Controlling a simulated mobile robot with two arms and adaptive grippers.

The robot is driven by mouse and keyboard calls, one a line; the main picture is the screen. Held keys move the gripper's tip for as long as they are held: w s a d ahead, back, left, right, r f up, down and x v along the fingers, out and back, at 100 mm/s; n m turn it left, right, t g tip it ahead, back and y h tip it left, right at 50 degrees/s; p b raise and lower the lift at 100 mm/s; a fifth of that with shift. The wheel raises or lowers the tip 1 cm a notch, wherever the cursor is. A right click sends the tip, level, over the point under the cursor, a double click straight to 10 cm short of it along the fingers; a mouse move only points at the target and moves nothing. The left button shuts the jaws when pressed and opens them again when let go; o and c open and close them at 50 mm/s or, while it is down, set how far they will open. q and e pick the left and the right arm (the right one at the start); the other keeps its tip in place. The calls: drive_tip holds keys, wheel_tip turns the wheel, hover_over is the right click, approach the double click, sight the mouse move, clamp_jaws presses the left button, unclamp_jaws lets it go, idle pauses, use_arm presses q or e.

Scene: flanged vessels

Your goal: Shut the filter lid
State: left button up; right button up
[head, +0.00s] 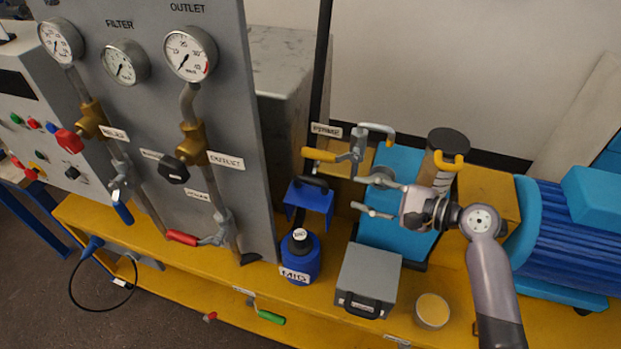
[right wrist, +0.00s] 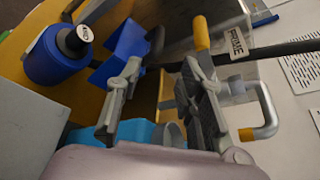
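No part is plainly marked as the filter lid. A dark round cap (head: 449,141) sits above a brownish cylinder (head: 433,172) behind the blue pump body, with a yellow bent handle (head: 448,163) in front; I cannot tell whether this cap is the lid or is closed. A grey bent handle (head: 376,128) with a yellow end stands left of it and also shows in the right wrist view (right wrist: 266,107). My right gripper (head: 366,193) is open and empty over the blue pump body (head: 395,235); its fingers (right wrist: 160,75) point toward the yellow lever. My left gripper is out of view.
The yellow lever (head: 319,155) by the PRIME label (head: 326,130) is close ahead of the fingers. A blue bottle (head: 300,261), a grey box (head: 367,275) and a round yellowish cup (head: 432,310) stand on the yellow bench. The gauge panel (head: 225,125) rises at left.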

sight(318, 183)
drive_tip(key=p+x, duration=0.1)
drive_tip(key=x, duration=1.4)
drive_tip(key=shift+p, duration=0.35)
drive_tip(key=shift+c, duration=0.2)
clamp_jaws()
